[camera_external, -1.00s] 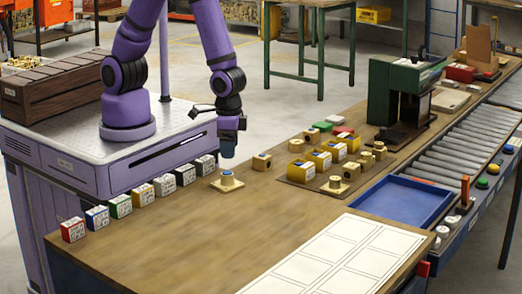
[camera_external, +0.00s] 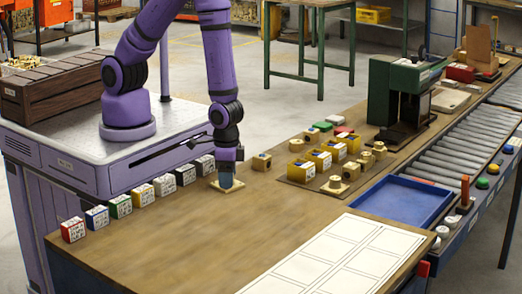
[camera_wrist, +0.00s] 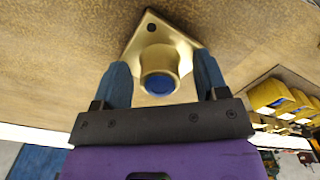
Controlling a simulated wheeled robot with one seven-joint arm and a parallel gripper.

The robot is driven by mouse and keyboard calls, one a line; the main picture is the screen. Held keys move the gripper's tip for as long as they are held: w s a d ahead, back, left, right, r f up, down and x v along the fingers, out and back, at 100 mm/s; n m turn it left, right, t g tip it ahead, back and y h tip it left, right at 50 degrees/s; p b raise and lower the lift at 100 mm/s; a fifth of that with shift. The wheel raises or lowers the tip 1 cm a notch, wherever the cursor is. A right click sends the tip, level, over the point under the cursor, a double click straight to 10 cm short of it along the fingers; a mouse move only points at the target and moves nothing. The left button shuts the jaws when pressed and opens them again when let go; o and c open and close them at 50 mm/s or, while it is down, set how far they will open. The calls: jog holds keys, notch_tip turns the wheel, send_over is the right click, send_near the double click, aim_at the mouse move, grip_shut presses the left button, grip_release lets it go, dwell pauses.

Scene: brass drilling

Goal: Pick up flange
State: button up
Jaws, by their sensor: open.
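The flange (camera_external: 228,186) is a brass piece with a square base plate and a round raised hub, lying flat on the wooden table. In the external view my gripper (camera_external: 226,182) is down over it and hides most of the hub. In the wrist view the flange (camera_wrist: 152,48) shows its plate with a corner hole and its hub with a blue centre. My gripper (camera_wrist: 161,82) is open there, with one blue finger on each side of the hub. I see small gaps between the fingers and the hub.
A row of small coloured boxes (camera_external: 143,196) stands left of the flange. A brass block (camera_external: 262,161) is just to its right, and a mat (camera_external: 300,178) with several brass parts lies further right. The table front (camera_external: 190,245) is clear.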

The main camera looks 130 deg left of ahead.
grip_shut()
dwell(0.3)
